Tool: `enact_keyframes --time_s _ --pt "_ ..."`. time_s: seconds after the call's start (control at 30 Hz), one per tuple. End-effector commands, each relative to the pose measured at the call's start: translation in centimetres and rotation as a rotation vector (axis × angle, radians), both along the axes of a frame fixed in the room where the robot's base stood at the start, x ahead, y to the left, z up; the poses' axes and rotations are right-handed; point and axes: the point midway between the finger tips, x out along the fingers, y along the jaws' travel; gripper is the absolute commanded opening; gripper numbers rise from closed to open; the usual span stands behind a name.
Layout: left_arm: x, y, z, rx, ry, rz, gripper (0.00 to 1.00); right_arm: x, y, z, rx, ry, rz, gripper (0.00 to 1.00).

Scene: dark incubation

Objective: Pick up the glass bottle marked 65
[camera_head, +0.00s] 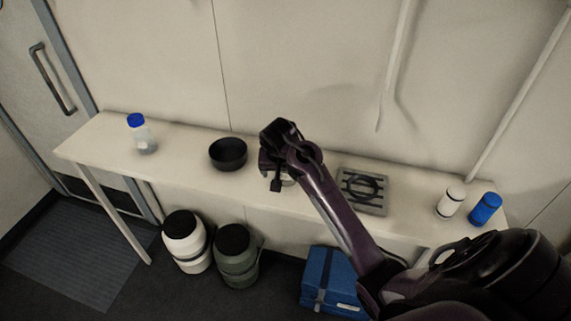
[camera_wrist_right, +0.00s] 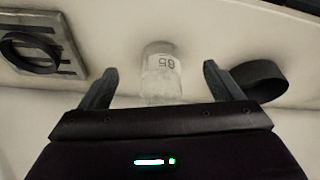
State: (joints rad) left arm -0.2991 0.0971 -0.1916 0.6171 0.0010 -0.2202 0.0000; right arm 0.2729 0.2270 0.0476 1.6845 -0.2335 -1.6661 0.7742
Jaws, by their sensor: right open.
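The glass bottle marked 65 (camera_wrist_right: 161,62) is clear with a pale label and shows in the right wrist view between the two dark fingers. Its number reads upside down there, and its lower part is hidden by my gripper body. My right gripper (camera_head: 275,184) is open over the table, with a finger on either side of the bottle and a visible gap to each. In the head view the gripper and arm hide most of the bottle; only a small pale part (camera_head: 288,181) shows beside them. My left gripper is out of view.
On the long white table (camera_head: 190,165), a black bowl (camera_head: 228,153) stands left of the gripper and a grey slotted plate (camera_head: 350,200) with a black ring right of it. A blue-capped bottle (camera_head: 141,135) stands far left; white (camera_head: 450,202) and blue (camera_head: 485,210) bottles stand far right.

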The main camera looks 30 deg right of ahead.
Motion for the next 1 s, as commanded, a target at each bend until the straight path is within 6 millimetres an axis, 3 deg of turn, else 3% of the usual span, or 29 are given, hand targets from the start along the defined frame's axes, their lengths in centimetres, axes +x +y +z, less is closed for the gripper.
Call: enact_keyframes --time_s 0.1,0.23,0.37,0.73,1.0 --pt "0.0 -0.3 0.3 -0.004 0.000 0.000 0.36 1.9 -1.6 2.4 0.012 -0.023 -0.086 0.86" --pt "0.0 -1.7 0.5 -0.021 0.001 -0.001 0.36 2.7 -2.5 3.2 0.019 -0.031 -0.136 0.86" --pt "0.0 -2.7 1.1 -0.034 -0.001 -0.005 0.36 3.2 -2.9 2.1 0.020 -0.029 -0.144 0.86" --pt "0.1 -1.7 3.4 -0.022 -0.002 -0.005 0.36 5.3 -4.0 -1.0 0.019 -0.029 -0.142 0.86" --pt "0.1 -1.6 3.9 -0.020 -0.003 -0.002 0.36 6.0 -4.5 -3.4 0.021 -0.033 -0.140 0.86"
